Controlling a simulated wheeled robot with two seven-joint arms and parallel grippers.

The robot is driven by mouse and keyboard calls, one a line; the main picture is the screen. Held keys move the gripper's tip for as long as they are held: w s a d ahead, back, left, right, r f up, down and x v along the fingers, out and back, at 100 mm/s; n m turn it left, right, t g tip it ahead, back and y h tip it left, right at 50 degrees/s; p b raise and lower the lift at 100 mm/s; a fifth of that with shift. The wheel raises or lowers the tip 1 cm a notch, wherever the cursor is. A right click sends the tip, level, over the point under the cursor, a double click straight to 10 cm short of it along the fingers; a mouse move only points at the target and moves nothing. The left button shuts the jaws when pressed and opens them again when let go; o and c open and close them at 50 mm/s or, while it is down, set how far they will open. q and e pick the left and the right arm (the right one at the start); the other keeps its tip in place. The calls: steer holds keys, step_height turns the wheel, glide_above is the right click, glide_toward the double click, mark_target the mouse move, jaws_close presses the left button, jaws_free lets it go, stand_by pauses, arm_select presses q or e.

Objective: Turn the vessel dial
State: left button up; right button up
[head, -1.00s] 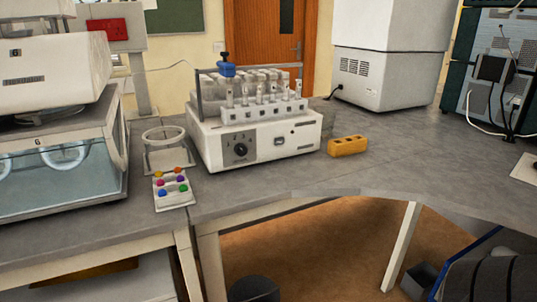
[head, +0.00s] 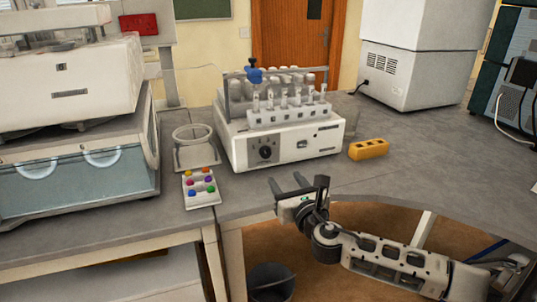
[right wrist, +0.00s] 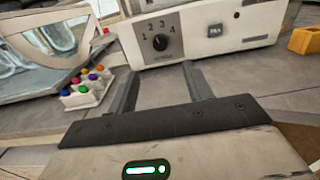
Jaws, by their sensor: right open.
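The vessel dial (head: 265,152) is a round black knob on a dark panel on the front of a white machine (head: 318,143). Several vessels stand in a rack on top of the machine. In the right wrist view the dial (right wrist: 160,42) has numbers around it and sits straight ahead, beyond the fingers. My right gripper (head: 288,184) is open and empty, in front of and below the dial, not touching it. Its two fingers also show in the right wrist view (right wrist: 161,80), spread apart. My left gripper is not in view.
A small white tray with colored balls (head: 200,188) and a white ring stand (head: 195,150) are left of the machine. A yellow block (head: 368,149) lies to its right. A glass-fronted device (head: 75,170) stands far left. The bench right of the yellow block is clear.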

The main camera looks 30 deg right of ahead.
mark_target(266, 154)
steer(key=x, duration=1.3)
steer(key=shift+w+a, duration=0.1)
steer(key=shift+w, duration=0.1)
steer(key=c, duration=1)
